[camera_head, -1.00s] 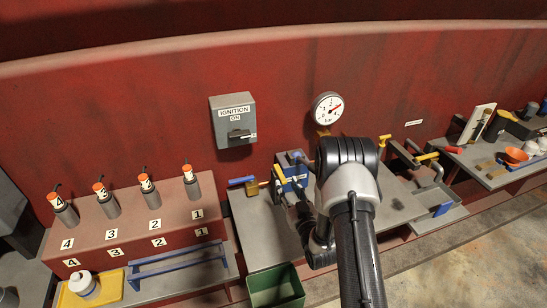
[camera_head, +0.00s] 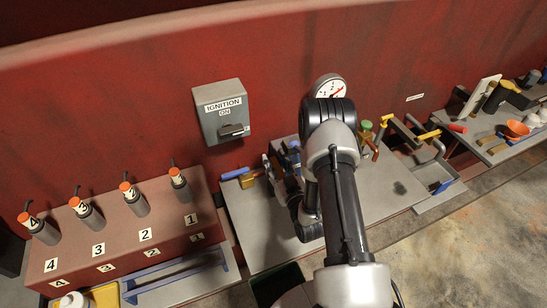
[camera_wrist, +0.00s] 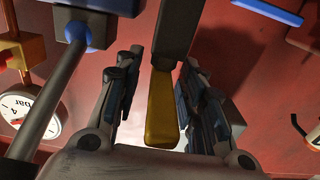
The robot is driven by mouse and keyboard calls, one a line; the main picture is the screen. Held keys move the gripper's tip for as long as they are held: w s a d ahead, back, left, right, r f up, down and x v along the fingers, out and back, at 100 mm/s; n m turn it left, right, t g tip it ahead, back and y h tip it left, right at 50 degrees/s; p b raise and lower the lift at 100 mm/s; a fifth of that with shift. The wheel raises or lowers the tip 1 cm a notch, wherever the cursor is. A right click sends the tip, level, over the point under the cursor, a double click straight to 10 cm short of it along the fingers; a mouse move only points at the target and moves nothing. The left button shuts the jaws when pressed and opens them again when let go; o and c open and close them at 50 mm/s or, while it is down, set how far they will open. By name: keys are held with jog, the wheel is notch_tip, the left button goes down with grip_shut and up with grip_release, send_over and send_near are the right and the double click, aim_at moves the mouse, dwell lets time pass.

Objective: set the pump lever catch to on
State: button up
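In the wrist view, a yellow bar (camera_wrist: 163,110), apparently the catch, hangs from a dark grey piece (camera_wrist: 176,30) between the two fingers of my gripper (camera_wrist: 160,68). The fingers are apart, one on each side of the bar. A gap shows on the left; the right finger is close to it, and I cannot tell whether it touches. A grey rod with a blue joint (camera_wrist: 75,28), possibly the pump lever, runs past the left finger. In the head view, my gripper (camera_head: 273,166) is at the pump, whose catch is hidden there by my arm.
The gauge (camera_head: 330,87) is on the red wall behind my arm, and the ignition box (camera_head: 222,112) is to the left. A brass padlock-like block (camera_head: 249,178) and blue bar (camera_head: 235,173) lie left of my gripper.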

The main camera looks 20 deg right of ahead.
jog(key=shift+s, duration=0.1)
jog(key=shift+c, duration=0.7)
grip_shut()
